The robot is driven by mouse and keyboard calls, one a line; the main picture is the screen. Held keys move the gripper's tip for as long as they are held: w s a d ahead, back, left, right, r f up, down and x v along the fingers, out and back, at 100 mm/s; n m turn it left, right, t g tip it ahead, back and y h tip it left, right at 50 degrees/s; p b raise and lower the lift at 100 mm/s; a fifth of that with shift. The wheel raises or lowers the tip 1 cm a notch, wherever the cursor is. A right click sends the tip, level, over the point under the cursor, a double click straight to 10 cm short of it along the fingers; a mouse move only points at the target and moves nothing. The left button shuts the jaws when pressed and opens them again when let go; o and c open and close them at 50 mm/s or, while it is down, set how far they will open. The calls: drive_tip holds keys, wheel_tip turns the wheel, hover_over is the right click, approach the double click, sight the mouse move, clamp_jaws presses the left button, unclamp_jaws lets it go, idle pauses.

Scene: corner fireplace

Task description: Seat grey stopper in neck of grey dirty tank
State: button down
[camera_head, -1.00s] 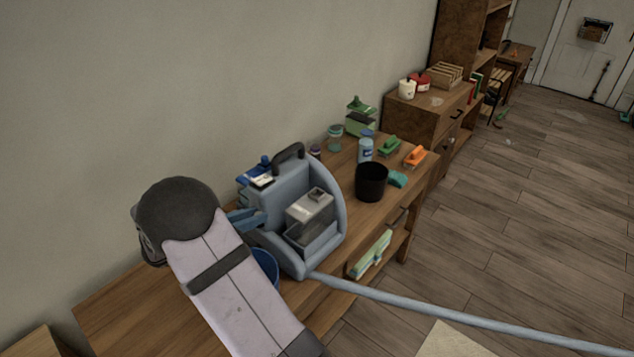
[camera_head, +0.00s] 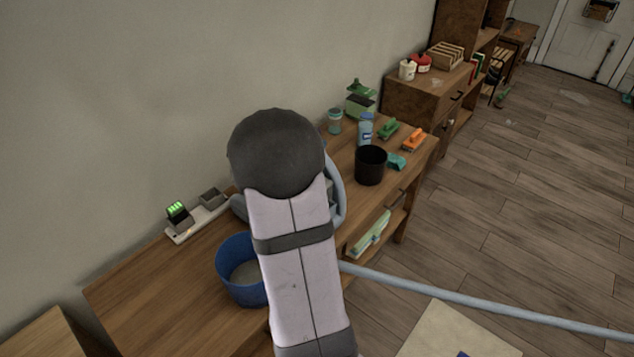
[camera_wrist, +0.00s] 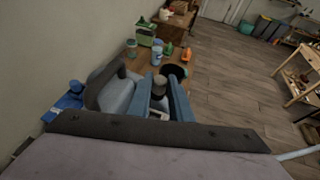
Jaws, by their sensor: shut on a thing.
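In the wrist view my gripper (camera_wrist: 160,98) has its two blue-grey fingers shut on the grey stopper (camera_wrist: 158,88), a small cylinder with a dark top. The light blue-grey machine (camera_wrist: 115,92) that houses the tank is just left of and below the fingers. A pale part of the grey dirty tank (camera_wrist: 158,115) shows below the stopper between the fingers. I cannot tell whether the stopper touches the neck, which is not clearly visible. In the head view my arm covers the gripper, the stopper and most of the machine (camera_head: 337,185).
A black pot (camera_head: 370,166), a blue-capped bottle (camera_head: 365,130), and green (camera_head: 388,130) and orange (camera_head: 413,139) brushes stand right of the machine. A blue bucket (camera_head: 236,275) is left of my arm. A pale hose (camera_head: 480,300) runs off to the right.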

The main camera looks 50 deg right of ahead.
drive_tip(key=shift+d+f+p, duration=0.1)
drive_tip(key=shift+f+p, duration=0.85)
drive_tip(key=shift+f, duration=3.95)
drive_tip(key=shift+f+b, duration=0.2)
drive_tip(key=shift+b, duration=0.1)
drive_tip(key=c, duration=1.6)
unclamp_jaws()
drive_tip(key=shift+r, duration=0.15)
drive_tip(key=shift+r+p, duration=0.15)
drive_tip(key=shift+p, duration=0.25)
drive_tip(key=shift+a+b, duration=0.3)
drive_tip(key=shift+a, duration=0.05)
drive_tip(key=b+v, duration=0.2)
drive_tip(key=v, duration=0.9)
drive_tip(key=shift+s+a+r, duration=0.1)
drive_tip(key=shift+s+r, duration=0.05)
drive_tip(key=shift+r, duration=0.05)
